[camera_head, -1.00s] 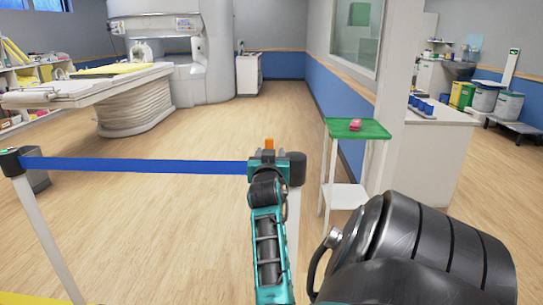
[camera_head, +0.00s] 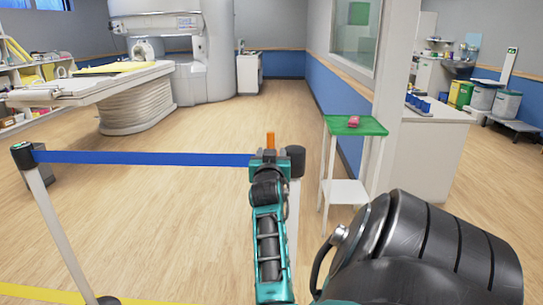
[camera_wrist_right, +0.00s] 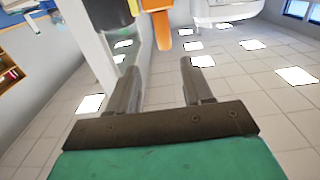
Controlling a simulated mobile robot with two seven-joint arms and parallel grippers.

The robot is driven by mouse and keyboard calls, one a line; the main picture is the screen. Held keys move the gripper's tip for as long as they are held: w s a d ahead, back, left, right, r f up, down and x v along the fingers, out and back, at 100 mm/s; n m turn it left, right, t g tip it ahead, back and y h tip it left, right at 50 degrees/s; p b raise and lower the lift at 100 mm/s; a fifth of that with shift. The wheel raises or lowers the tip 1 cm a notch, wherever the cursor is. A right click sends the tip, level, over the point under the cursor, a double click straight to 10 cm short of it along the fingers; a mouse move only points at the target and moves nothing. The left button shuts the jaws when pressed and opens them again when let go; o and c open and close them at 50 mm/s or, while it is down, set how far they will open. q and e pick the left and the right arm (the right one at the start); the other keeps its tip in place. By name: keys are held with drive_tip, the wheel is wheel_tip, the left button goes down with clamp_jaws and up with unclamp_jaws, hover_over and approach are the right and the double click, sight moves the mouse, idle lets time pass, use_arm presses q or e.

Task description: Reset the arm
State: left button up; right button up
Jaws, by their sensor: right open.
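My right arm reaches forward in the head view, with its teal right gripper (camera_head: 269,156) in front of the blue belt barrier's right post. In the right wrist view the two dark fingers of my right gripper (camera_wrist_right: 159,65) stand apart, with nothing between them. An orange piece (camera_head: 270,140) shows just above the gripper in the head view. An orange piece (camera_wrist_right: 161,28) also shows beyond the fingertips in the wrist view; I cannot tell what it belongs to. My left gripper is not in view.
A blue belt (camera_head: 140,159) runs between the left post (camera_head: 45,200) and the right post (camera_head: 294,200). A small stand with a green top (camera_head: 340,128) holds a pink item (camera_head: 353,121). A scanner bed (camera_head: 90,87) is at the left.

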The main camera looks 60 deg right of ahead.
idle(0.4)
drive_tip(key=w+a+f+n+t+y+p, duration=0.1)
drive_tip(key=w+a+f+n+t+y, duration=0.35)
drive_tip(key=a, duration=0.55)
drive_tip(key=w+a+f+n+t+y, duration=0.2)
drive_tip(key=w+a+f+n+y, duration=0.2)
drive_tip(key=a+f+n, duration=0.45)
drive_tip(key=s+a+f+n+g+y, duration=0.1)
drive_tip(key=s+a+f+y, duration=0.2)
drive_tip(key=a, duration=0.6)
drive_tip(key=s+a+f+g+y, duration=0.1)
drive_tip(key=s+a+f+y, duration=0.2)
drive_tip(key=s+a+f, duration=0.3)
drive_tip(key=s+a+f+n+g+y+p, duration=0.1)
drive_tip(key=s+a+f+y, duration=0.3)
drive_tip(key=a, duration=1)
drive_tip(key=shift+s+f+n, duration=0.3)
drive_tip(key=shift+s+f, duration=0.15)
drive_tip(key=shift+f, duration=0.5)
